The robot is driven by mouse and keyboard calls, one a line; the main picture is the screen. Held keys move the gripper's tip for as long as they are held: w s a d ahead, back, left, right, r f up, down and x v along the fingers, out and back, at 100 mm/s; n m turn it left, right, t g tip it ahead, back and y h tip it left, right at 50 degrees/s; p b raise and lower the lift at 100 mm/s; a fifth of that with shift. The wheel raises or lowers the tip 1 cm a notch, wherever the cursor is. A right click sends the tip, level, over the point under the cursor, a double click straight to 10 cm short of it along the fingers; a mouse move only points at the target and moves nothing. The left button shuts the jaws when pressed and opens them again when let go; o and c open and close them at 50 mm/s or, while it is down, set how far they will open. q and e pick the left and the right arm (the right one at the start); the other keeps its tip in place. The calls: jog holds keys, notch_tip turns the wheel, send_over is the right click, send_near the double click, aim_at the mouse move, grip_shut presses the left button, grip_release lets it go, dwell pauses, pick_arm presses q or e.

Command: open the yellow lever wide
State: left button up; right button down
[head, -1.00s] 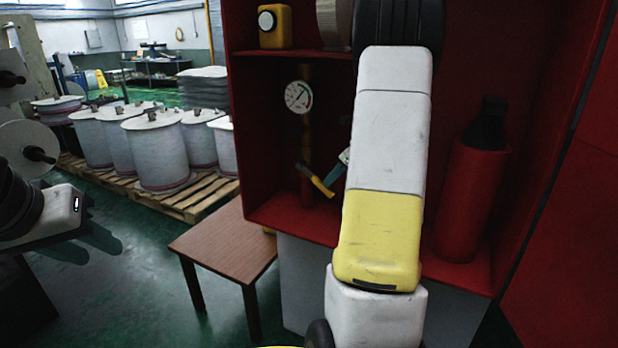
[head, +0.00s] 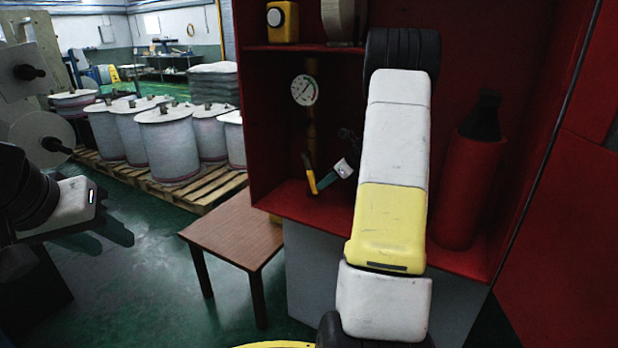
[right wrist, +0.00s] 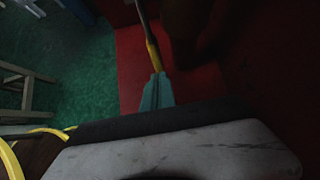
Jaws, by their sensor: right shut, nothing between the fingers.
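The lever with a yellow handle (head: 311,180) is on the brass pipe (head: 311,125) below the gauge in the red cabinet. It points steeply down and toward me. My right gripper (head: 322,183), with teal fingers, is shut and empty just right of the handle. In the right wrist view, the shut fingers (right wrist: 157,92) meet the near end of the yellow handle (right wrist: 153,55); they look to be touching, but exact contact is hard to tell. My left gripper (head: 103,238) is at the far left, its fingers apart and empty, away from the cabinet.
The round gauge (head: 304,91) is above the lever. A red cylinder (head: 468,190) stands at the cabinet's right. The cabinet shelf edge (head: 300,49) is overhead. A brown table (head: 230,235) stands in front at left. White drums (head: 170,145) sit on a pallet behind.

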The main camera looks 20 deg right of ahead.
jog(key=shift+x, duration=1.1)
jog(key=shift+w+a+r, duration=0.1)
jog(key=shift+w, duration=0.05)
jog(key=v, duration=0.7)
jog(key=s+a+r+n+g, duration=0.2)
jog(key=s+a+r+n, duration=1.05)
jog(key=a, duration=0.35)
jog(key=s+a+n+h, duration=0.1)
jog(key=s+a+n, duration=0.2)
jog(key=s+n, duration=0.5)
jog(key=s+a+n+t+h, duration=0.1)
jog(key=s+a+n+h, duration=0.1)
jog(key=s+n, duration=0.6)
jog(key=shift+s+a+r+t, duration=0.35)
jog(key=shift+s+a, duration=0.45)
jog(key=shift+s, duration=0.45)
